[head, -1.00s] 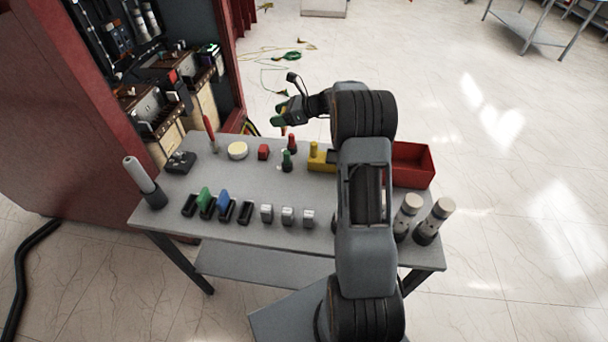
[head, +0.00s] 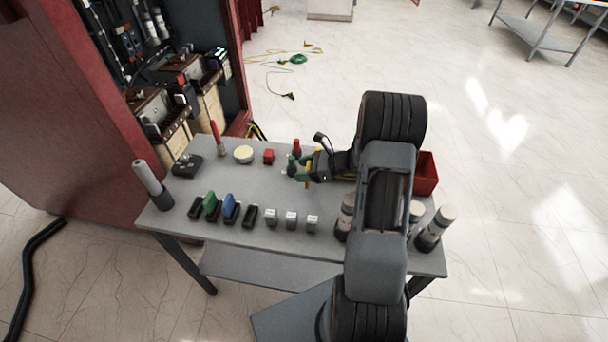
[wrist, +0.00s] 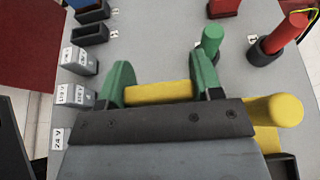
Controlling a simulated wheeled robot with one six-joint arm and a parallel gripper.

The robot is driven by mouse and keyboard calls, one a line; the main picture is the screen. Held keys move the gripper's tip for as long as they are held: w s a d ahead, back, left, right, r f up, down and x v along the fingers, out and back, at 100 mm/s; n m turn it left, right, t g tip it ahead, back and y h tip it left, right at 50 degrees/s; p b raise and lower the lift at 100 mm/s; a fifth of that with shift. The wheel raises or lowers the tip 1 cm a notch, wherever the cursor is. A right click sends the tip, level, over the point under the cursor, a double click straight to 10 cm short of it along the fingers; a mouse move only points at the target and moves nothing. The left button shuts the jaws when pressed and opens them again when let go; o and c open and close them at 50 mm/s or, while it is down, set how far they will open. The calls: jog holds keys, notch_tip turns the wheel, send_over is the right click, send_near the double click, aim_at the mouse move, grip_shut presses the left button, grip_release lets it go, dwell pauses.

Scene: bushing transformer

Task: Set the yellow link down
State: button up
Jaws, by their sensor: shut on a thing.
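My gripper (head: 300,172) is over the back middle of the table, low above its top. In the wrist view, my gripper (wrist: 160,85) has green fingers shut on the yellow link (wrist: 158,93), a yellow bar spanning the space between them. Only a small part of the link (head: 308,181) shows in the head view. I cannot tell whether it touches the table. A blue link (head: 230,200) and a green link (head: 208,199) stand in black holders left of my gripper. An empty black holder (head: 250,215) is beside them.
A yellow peg (wrist: 277,110), a green peg (wrist: 212,40) and a red peg (wrist: 285,35) stand close to my gripper. Small grey labelled blocks (head: 291,218) line the front. A red bin (head: 427,172) is at the right. Bare tabletop (head: 180,222) shows at the front left.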

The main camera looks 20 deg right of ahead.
jog(key=shift+f, duration=1.45)
